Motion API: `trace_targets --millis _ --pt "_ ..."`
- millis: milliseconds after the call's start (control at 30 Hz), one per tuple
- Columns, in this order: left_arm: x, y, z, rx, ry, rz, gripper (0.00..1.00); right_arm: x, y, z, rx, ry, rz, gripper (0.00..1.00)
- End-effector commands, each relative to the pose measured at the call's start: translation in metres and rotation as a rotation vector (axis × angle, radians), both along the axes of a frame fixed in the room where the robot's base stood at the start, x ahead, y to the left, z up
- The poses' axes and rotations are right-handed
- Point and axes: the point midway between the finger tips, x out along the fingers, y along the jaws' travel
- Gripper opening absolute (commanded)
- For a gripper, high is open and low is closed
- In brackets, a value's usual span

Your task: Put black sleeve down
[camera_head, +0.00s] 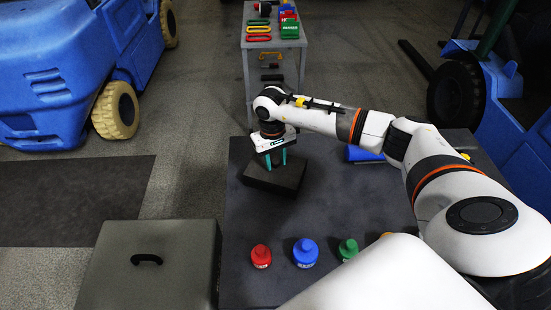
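A black block-like piece, which I take for the black sleeve (274,180), is at the upper left of the dark table (335,215). My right gripper (276,164) points down over it, with two teal fingers apart and their tips at its upper side. I cannot tell whether the fingers grip part of it or stand open, nor whether it rests fully on the table. My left gripper is not in view.
Red (261,256), blue (305,252) and green (348,248) weights stand along the table's near side. A blue object (364,154) lies behind my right arm. A grey box with a handle (150,265) is left of the table. The table's middle is clear.

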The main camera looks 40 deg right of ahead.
Motion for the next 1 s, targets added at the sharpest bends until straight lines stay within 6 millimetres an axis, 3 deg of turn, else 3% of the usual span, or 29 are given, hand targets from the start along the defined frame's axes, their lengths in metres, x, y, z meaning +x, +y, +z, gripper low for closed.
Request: trace_targets --millis 67,467,1000 --pt "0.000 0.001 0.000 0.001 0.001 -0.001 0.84 0.000 0.000 0.000 0.000 0.000 0.000 0.46" --pt "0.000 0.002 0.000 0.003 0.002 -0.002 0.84 0.001 0.000 0.007 0.000 -0.002 0.000 0.46" --pt "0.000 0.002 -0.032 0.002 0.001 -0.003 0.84 0.007 0.004 0.108 -0.001 -0.003 0.000 0.46"
